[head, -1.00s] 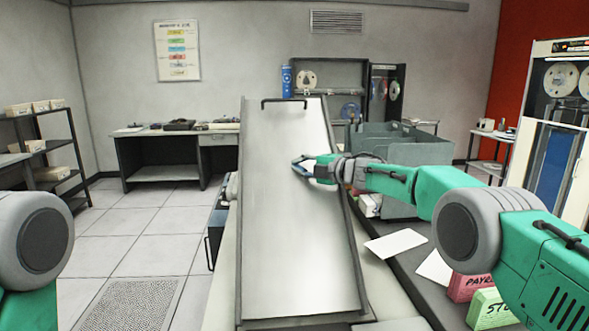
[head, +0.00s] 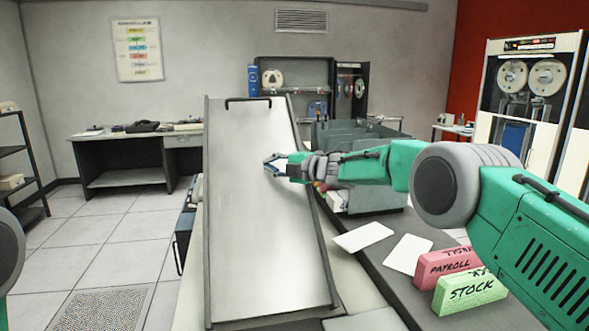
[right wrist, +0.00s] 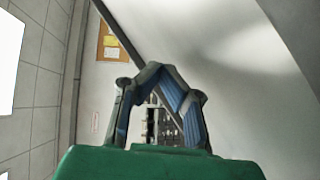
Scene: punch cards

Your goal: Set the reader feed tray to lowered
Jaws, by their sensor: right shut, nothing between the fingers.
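The reader feed tray (head: 262,210) is a long pale metal panel with dark side rails, raised and sloping up away from me in the middle of the head view. A dark handle (head: 248,99) sits at its far top edge. My right gripper (head: 270,163) is in front of the tray's right half, below the handle and apart from it. In the right wrist view its fingers (right wrist: 160,70) meet at the tips with nothing between them, and the pale tray surface (right wrist: 240,70) fills the right side. My left gripper is out of view.
White cards (head: 363,237) and pink and green card blocks (head: 470,292) lie on the dark counter at right. A grey divided bin (head: 365,140) stands behind my right arm. A desk (head: 125,165) stands at the back left, with open floor before it.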

